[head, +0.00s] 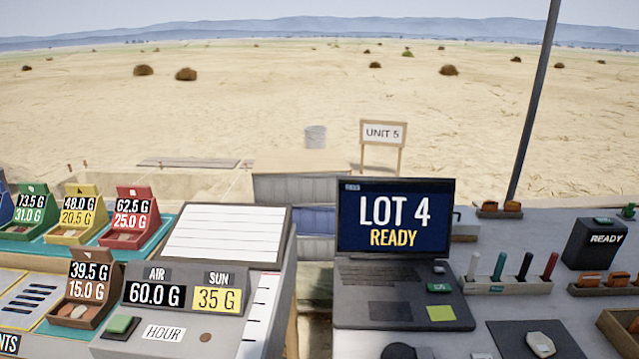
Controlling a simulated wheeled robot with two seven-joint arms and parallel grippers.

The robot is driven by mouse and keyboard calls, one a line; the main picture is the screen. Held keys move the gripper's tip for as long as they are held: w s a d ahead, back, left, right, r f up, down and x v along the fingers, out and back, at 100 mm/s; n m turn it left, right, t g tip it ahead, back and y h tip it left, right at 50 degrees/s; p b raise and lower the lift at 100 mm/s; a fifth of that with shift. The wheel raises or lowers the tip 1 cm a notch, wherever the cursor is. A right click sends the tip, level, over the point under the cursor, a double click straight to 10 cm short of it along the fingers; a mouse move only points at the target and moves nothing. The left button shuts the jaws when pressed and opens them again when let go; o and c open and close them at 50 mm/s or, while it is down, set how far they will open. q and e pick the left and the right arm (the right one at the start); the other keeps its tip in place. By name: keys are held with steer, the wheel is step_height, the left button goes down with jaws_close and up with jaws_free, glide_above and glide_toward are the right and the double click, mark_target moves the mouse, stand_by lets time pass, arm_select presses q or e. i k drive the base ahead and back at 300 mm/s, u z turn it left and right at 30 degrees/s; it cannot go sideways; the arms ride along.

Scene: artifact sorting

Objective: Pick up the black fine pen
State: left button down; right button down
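A black pen (524,266) stands upright in a grey pen holder (512,287) on the right-hand table, right of the laptop. It is between a teal pen (499,266) on its left and a red pen (549,266) on its right. A white pen (474,265) stands at the left end of the same holder. The tip size of the black pen is too small to tell. Neither of my grippers can be made out in the head view.
A laptop (345,240) reading LOT 4 READY stands left of the pens. In front of the holder lies a dark mat (510,345) with a pale object (540,343) on it. A black READY box (592,244) stands to the right. A dark pole (530,110) rises behind.

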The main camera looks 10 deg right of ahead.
mark_target(529, 258)
steer(key=z, duration=1.55)
